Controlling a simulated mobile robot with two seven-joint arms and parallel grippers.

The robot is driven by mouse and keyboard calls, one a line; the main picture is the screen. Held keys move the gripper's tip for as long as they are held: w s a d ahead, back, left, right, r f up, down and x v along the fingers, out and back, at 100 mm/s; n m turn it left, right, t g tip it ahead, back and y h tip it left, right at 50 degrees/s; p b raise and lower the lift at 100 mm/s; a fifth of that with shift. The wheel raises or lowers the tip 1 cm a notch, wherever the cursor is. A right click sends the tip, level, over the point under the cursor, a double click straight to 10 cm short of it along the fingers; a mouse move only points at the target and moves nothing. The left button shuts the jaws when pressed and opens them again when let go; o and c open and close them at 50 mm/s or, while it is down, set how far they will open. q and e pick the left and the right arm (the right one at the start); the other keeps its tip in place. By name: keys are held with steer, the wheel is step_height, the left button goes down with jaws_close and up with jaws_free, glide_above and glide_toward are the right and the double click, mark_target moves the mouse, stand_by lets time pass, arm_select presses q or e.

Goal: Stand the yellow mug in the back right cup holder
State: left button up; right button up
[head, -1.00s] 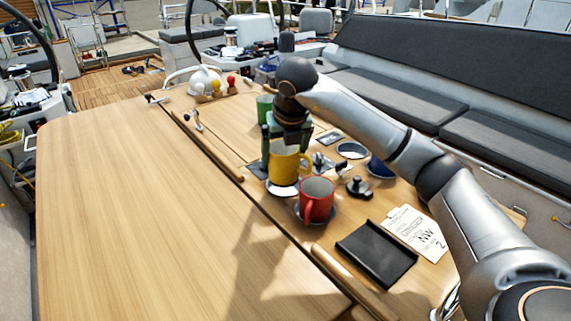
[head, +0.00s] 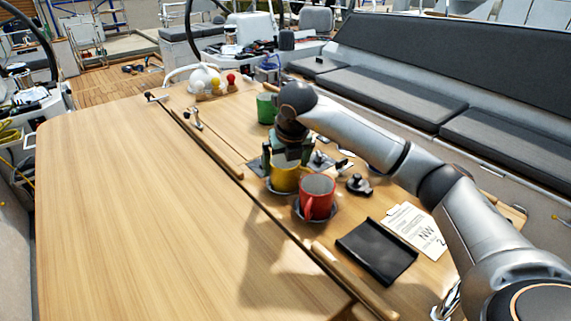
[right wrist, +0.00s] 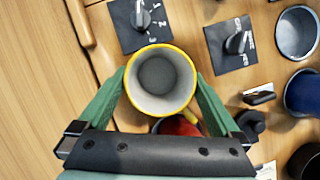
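The yellow mug (head: 285,180) is upright, its base down at a cup holder just behind and left of the red mug (head: 316,196). How deep it sits is hard to see. My right gripper (right wrist: 160,76) comes from above with its green fingers against both sides of the mug, shut on it. In the right wrist view the yellow mug (right wrist: 161,105) looks empty, its handle toward the lower right. An empty cup holder (right wrist: 297,32) shows at the upper right there, beside the blue mug (right wrist: 304,93). My left gripper is not in view.
The green mug (head: 265,108) stands farther back. Knob panels (right wrist: 140,22) and (right wrist: 229,46) lie near the yellow mug. A black tray (head: 376,251) and paper card (head: 416,231) lie in front right. The table's left half (head: 140,210) is clear.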

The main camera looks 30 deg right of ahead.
steer(key=shift+r, duration=0.1)
steer(key=shift+r+p, duration=0.35)
steer(key=v, duration=1.1)
steer(key=shift+r, duration=0.35)
steer(key=shift+s, duration=0.15)
